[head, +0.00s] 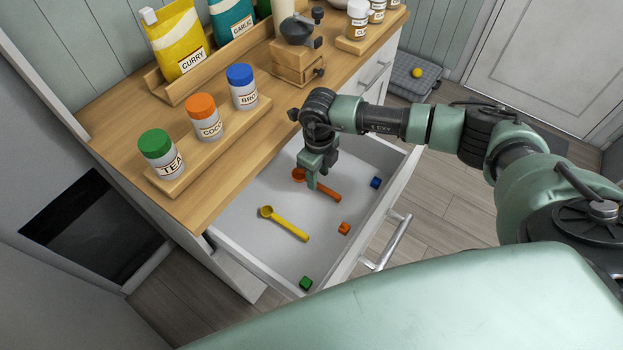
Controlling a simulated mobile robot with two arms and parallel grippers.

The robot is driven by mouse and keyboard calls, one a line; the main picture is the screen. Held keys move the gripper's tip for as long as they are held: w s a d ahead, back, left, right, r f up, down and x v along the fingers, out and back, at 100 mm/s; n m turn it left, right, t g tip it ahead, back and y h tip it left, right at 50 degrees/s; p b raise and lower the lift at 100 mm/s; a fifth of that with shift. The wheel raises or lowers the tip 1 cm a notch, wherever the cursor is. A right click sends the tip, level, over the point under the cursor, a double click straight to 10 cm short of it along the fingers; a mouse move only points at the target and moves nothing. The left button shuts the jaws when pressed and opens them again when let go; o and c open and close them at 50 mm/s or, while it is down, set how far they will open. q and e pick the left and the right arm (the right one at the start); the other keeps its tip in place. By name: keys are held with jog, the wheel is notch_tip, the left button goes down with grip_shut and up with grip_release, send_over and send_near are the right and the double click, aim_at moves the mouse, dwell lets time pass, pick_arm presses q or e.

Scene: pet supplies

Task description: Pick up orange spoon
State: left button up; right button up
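The orange spoon (328,192) lies in the open white drawer (240,215), its bowl toward the left and its handle toward the lower right. My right gripper (313,180) points down over the spoon, close to its bowl end. The fingers hide part of the spoon. I cannot tell whether they touch it or whether they are open or shut. A yellow spoon (287,226) lies beside it in the drawer, to the lower left. My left gripper is not in view.
The wooden counter (120,120) above holds jars with green (155,143), orange (201,106) and blue (239,74) lids, pouches and a grinder (298,60).

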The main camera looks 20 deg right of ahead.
jog(key=shift+a+f, duration=0.1)
jog(key=shift+f, duration=1.45)
grip_shut()
jog(key=shift+r, duration=0.1)
